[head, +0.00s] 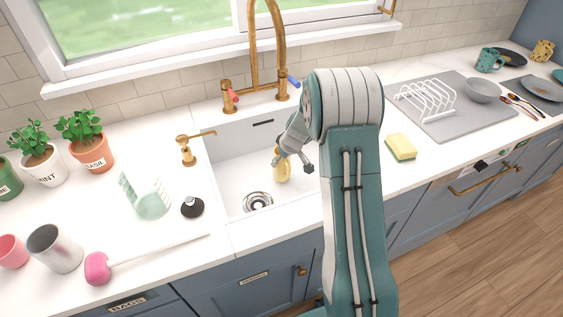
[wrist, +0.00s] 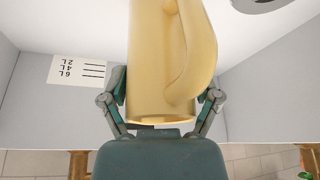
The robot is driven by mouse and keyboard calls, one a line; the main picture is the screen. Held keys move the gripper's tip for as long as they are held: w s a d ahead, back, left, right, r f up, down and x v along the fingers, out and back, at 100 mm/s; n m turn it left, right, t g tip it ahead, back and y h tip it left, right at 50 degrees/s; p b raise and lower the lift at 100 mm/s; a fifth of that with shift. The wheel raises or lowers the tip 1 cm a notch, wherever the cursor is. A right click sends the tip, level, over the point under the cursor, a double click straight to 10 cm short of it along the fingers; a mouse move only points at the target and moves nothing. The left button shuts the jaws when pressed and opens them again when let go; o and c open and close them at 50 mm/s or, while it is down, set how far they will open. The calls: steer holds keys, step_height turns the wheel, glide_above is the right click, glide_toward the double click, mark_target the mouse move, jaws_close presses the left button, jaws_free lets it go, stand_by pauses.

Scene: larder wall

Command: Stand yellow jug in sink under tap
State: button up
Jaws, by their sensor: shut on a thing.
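The yellow jug (head: 282,169) is inside the white sink (head: 232,180), below the brass tap (head: 281,45). In the wrist view the jug (wrist: 160,60) fills the middle, its handle on the right side. My gripper (head: 292,157) is shut on the jug, one finger on each side of its body, seen also in the wrist view (wrist: 163,100). My arm hides part of the sink's right side. Whether the jug's base touches the sink floor cannot be told.
The drain (head: 258,202) lies left of and in front of the jug. A soap dispenser (head: 187,150) and black-knobbed plug (head: 192,207) stand left of the sink. A sponge (head: 400,147) and dish rack (head: 427,100) are to the right. The window ledge (head: 200,58) runs behind the tap.

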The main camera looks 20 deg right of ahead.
steer(key=shift+f, duration=0.85)
steer(key=shift+a, duration=0.1)
steer(key=o, duration=1.1)
steer(key=shift+f, duration=0.1)
steer(key=shift+o, duration=0.2)
steer(key=s+a+r, duration=0.2)
steer(key=s+r, duration=0.3)
steer(key=r, duration=0.5)
steer(key=s+a+r, duration=0.1)
steer(key=s+r, duration=0.3)
steer(key=r, duration=0.5)
steer(key=s+a+r+m, duration=0.2)
steer(key=s+a+r, duration=0.2)
steer(key=s, duration=0.8)
steer(key=s+a+r+m+t+h, duration=0.1)
steer(key=s+a+r, duration=0.4)
steer(key=s, duration=0.8)
steer(key=shift+r+m+h, duration=0.3)
steer(key=shift+r+m, duration=0.05)
steer(key=shift+m, duration=0.25)
